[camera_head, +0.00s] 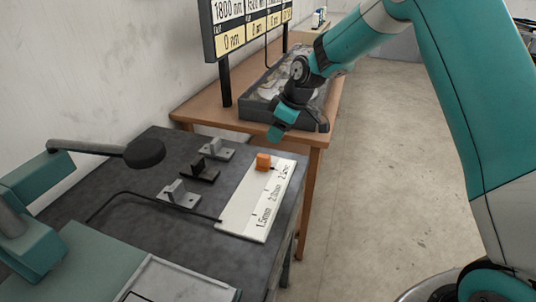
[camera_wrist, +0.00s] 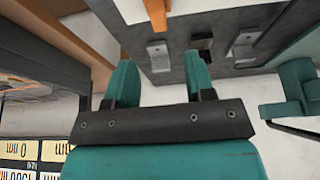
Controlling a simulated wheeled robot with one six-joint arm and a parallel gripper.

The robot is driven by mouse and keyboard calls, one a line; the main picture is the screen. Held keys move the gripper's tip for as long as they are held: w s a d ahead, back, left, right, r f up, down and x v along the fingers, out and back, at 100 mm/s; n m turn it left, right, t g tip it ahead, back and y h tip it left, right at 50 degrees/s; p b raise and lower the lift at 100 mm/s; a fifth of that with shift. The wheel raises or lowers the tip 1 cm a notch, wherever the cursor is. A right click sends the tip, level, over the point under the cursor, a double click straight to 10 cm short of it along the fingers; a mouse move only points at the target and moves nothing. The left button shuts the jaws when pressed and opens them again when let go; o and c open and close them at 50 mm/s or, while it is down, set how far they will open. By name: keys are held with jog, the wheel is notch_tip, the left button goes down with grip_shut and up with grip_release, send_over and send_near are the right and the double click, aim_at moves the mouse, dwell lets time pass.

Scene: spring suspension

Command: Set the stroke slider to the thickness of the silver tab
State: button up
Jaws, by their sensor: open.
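The orange stroke slider (camera_head: 264,161) sits at the far end of a white scale plate (camera_head: 245,213) marked 1.5, 2.0 and apparently 2.5 mm, by the last mark. It also shows at the top of the wrist view (camera_wrist: 157,14). Left of the plate, three upright tabs stand on small bases: a light, silvery one in front (camera_head: 178,194), a black one (camera_head: 200,171) in the middle, and a grey one (camera_head: 216,149) at the back. Which light one is the silver tab is uncertain. My gripper (camera_head: 278,133) is open and empty, above and beyond the slider; its fingers also show in the wrist view (camera_wrist: 160,75).
A black round-headed lamp-like arm (camera_head: 145,152) overhangs the bench's left side. The floor at right is clear.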

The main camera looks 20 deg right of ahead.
aim_at(264, 156)
jog(key=p+x, duration=0.2)
jog(key=x, duration=0.9)
jog(key=shift+f, duration=0.2)
grip_shut()
